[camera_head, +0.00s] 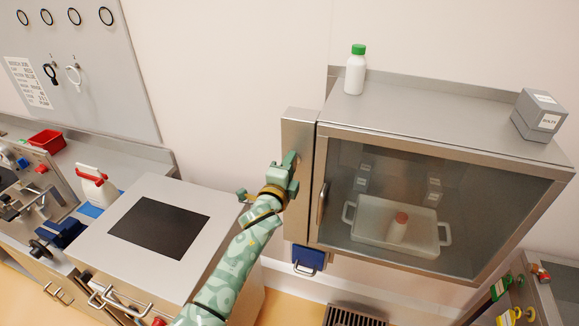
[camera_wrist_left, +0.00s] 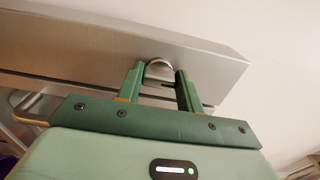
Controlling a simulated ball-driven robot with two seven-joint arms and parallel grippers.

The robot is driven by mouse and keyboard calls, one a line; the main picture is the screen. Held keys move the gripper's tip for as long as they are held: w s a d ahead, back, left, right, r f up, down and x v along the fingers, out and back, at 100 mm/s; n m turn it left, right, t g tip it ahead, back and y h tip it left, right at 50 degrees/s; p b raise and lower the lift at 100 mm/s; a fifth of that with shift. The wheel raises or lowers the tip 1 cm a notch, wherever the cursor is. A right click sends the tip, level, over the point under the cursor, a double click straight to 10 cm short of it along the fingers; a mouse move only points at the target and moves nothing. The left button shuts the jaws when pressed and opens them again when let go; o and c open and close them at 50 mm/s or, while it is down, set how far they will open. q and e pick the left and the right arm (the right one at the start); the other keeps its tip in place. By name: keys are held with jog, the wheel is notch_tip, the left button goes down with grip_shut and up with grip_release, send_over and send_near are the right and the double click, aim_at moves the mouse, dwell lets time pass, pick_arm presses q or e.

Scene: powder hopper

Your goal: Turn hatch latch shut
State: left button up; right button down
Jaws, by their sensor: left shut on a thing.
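The steel hatch cabinet (camera_head: 440,142) hangs on the wall at the right, and its glass door (camera_head: 395,165) looks closed. A narrow steel panel (camera_head: 299,135) stands along its left side, and a vertical bar handle (camera_head: 321,204) sits beside it. My left gripper (camera_head: 291,160) is at this panel. In the left wrist view my left gripper (camera_wrist_left: 160,80) has its two green fingers either side of a small rounded metal latch (camera_wrist_left: 159,67), shut on it. The fingers hide much of the latch, and its turn angle is unclear. My right gripper is out of view.
A white tray (camera_head: 365,238) with a red-capped bottle (camera_head: 398,226) is behind the glass. A green-capped bottle (camera_head: 356,72) and a grey block (camera_head: 538,114) stand on top. A blue box (camera_head: 308,260) hangs below. A steel bench unit (camera_head: 150,265) is left of my arm.

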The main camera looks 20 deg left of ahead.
pick_arm(q)
jog(key=o, duration=1)
jog(key=shift+s, duration=0.1)
jog(key=s, duration=0.5)
jog(key=s+b, duration=0.1)
jog(key=s, duration=1)
jog(key=shift+s+a, duration=0.1)
jog(key=shift+a, duration=0.15)
